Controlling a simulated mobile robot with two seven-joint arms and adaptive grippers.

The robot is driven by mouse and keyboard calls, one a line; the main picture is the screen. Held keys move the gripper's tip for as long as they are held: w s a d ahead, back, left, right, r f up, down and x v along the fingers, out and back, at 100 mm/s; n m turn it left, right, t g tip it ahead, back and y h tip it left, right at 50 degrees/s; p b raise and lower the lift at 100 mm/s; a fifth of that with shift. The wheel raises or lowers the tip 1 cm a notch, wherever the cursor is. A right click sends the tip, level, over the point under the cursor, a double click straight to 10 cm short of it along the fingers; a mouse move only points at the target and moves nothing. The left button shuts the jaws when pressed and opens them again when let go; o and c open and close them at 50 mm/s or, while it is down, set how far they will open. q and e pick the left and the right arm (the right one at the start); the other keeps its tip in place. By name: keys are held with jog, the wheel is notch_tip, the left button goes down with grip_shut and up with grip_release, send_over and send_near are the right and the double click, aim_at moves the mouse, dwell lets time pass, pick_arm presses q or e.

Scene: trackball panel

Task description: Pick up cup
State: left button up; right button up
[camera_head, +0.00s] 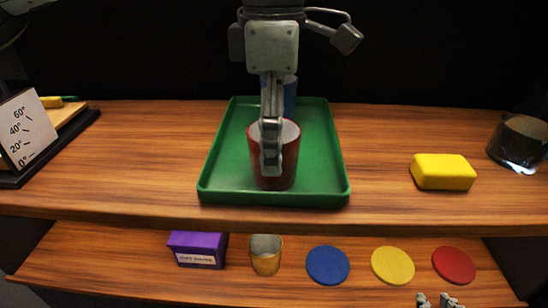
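A dark red cup (288,170) with a pale inside stands upright in the green tray (325,180). A grey finger crosses the rim and covers the middle of the cup's front. The other finger is hidden in line behind it, so I cannot tell whether the grip is shut on the cup. A blue cup (290,90) stands behind, partly hidden by the gripper.
A yellow block (443,172) and a clear glass (519,145) stand right of the tray. An angle-marked panel (27,130) stands at left. The lower shelf holds a purple box (199,247), a yellowish cup (266,255), and blue, yellow and red discs (328,265).

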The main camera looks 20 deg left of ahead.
pick_arm(q)
jog(key=c, duration=1.3)
jog(key=shift+r, duration=0.1)
jog(key=shift+c, duration=0.2)
